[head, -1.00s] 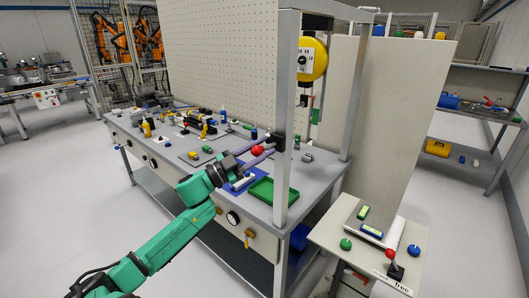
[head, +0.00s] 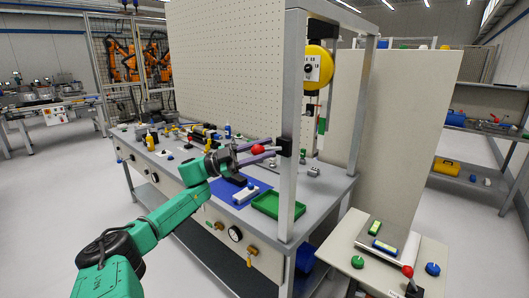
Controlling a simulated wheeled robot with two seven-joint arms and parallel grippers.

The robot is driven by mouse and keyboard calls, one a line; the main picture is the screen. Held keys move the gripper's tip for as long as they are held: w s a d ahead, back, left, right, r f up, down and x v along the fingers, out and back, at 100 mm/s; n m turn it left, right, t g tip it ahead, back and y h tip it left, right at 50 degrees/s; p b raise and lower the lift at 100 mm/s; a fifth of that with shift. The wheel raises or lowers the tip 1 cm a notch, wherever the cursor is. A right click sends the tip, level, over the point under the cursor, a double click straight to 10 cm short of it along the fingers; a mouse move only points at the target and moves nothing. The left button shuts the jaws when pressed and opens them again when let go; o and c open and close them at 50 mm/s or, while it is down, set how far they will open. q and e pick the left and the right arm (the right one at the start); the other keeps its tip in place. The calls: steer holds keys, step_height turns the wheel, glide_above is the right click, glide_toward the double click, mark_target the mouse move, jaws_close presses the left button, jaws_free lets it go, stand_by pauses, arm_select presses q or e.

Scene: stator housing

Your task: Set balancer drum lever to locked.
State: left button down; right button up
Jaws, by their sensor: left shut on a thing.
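The yellow balancer drum (head: 318,66) hangs near the top of the grey post, with a small white dial on its face. Below it, a lever with a red ball knob (head: 258,149) reaches left from a black block (head: 285,146) on the post. My left gripper (head: 262,153) comes in from the left, with its fingers at the red knob. It is shut on this lever, and the fingers partly hide the rod. No lock marking beside this lever can be read. My right gripper is not in view.
The grey post (head: 291,205) stands close to my left gripper. A green tray (head: 279,205) and a blue mat (head: 228,196) lie below on the bench. A side table (head: 350,240) at lower right bears another red-knobbed lever (head: 408,272) and blue and green knobs.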

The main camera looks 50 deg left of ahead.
arm_select(q)
steer(key=c, duration=0.8)
jaws_free()
steer(key=o, duration=0.3)
steer(key=shift+w, duration=0.15)
steer(key=shift+w+f, duration=0.15)
steer(key=shift+w, duration=0.05)
steer(key=shift+s+a, duration=0.1)
steer(key=shift+s, duration=0.1)
steer(key=b+v, duration=0.5)
steer(key=v, duration=0.9)
steer(key=shift+a, duration=0.1)
